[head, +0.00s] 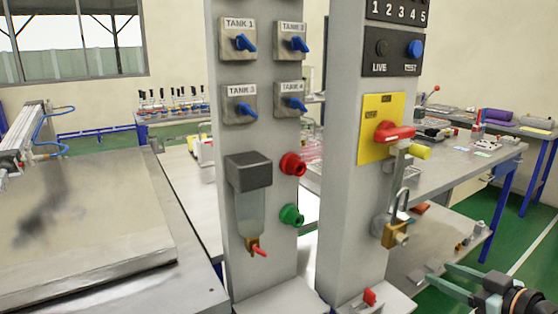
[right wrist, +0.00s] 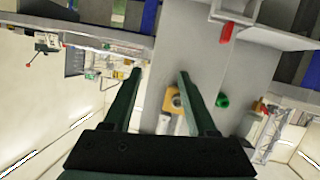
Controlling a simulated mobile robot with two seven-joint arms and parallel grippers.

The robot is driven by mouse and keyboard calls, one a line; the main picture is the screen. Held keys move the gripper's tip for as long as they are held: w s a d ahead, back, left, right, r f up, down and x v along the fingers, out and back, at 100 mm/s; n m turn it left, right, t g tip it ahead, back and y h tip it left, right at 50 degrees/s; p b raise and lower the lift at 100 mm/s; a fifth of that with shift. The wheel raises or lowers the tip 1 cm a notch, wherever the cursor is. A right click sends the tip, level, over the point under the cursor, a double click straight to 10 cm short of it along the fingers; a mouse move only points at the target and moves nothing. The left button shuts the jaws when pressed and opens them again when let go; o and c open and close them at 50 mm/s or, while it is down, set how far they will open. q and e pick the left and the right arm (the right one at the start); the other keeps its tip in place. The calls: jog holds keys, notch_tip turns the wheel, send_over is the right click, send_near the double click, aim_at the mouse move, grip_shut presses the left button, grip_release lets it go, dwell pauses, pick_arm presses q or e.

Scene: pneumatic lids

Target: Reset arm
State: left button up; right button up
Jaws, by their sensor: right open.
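My right gripper (head: 440,276) is at the lower right of the head view, right of the right-hand grey post (head: 343,200). In the right wrist view its two dark green fingers (right wrist: 157,78) stand wide apart with nothing held between them. A yellow-brass part (right wrist: 172,100) shows beyond the fingers, apart from them; I cannot tell which fitting it is. On the post, a red rotary handle (head: 393,134) sits on a yellow plate (head: 372,112). A brass padlock (head: 397,236) hangs below it. My left gripper is not in view.
The left-hand post (head: 225,170) carries blue tank valves (head: 246,43), a red button (head: 293,164), a green button (head: 291,214) and a filter bowl (head: 250,212). A metal-topped machine (head: 90,285) stands at left. A workbench (head: 455,178) lies behind the right-hand post.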

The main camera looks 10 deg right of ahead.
jog(key=s+a+f+m+g, duration=0.15)
jog(key=a+f, duration=0.25)
jog(key=f, duration=0.4)
jog(key=s+a+f+g, duration=0.1)
jog(key=s+a+f, duration=0.25)
jog(key=f, duration=0.45)
jog(key=s+a+f+g, duration=0.1)
jog(key=s+a+f, duration=0.1)
jog(key=a+f, duration=0.35)
jog(key=s+a+f+g, duration=0.1)
jog(key=s+a+f, duration=0.4)
jog(key=a, duration=0.2)
jog(key=s+a+f+g, duration=0.1)
jog(key=s+a+f, duration=0.4)
jog(key=a, duration=0.2)
pick_arm(q)
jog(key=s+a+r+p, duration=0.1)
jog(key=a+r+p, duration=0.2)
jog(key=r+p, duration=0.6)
jog(key=p, duration=0.3)
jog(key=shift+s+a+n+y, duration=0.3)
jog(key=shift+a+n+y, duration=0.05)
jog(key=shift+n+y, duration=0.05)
pick_arm(e)
jog(key=s+d+r, duration=0.1)
jog(key=d+r, duration=0.2)
jog(key=r, duration=0.6)
jog(key=shift+d+r+t+h, duration=0.25)
jog(key=shift+d+t+h, duration=0.05)
jog(key=shift+t, duration=0.15)
